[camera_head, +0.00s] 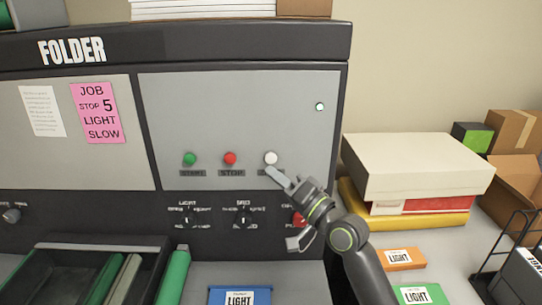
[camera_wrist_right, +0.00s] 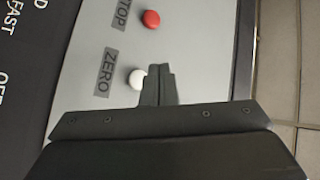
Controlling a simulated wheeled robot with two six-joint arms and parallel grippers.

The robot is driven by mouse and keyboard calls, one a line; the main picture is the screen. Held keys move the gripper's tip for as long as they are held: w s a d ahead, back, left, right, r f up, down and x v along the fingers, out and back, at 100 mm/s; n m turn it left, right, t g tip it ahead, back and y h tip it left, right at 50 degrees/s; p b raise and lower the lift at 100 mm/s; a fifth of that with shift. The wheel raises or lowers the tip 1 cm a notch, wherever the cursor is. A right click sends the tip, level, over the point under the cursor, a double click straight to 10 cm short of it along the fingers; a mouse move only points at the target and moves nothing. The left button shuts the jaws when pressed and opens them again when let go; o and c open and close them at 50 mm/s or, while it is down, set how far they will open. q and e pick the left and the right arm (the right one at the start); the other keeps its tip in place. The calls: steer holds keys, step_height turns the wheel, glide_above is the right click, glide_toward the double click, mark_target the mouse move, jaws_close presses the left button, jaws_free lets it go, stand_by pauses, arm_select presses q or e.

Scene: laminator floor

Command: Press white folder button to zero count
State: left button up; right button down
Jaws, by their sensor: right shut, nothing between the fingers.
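The white button (camera_head: 271,158) is the rightmost of the three buttons on the grey panel of the folder (camera_head: 200,100). In the right wrist view the white button (camera_wrist_right: 136,79) sits beside a label reading ZERO. My right gripper (camera_head: 273,173) is shut and empty, its tips just below the white button in the head view. In the right wrist view the shut fingers (camera_wrist_right: 158,72) are right next to the button and overlap its edge. I cannot tell whether they touch it. My left gripper is not in view.
A green button (camera_head: 190,159) and a red STOP button (camera_head: 230,158) sit left of the white one. Knobs (camera_head: 243,215) and a red button (camera_head: 299,219) are lower on the folder. Boxes (camera_head: 415,165) are stacked at the right.

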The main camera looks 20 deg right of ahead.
steer(key=shift+s+a, duration=0.3)
steer(key=shift+s, duration=0.65)
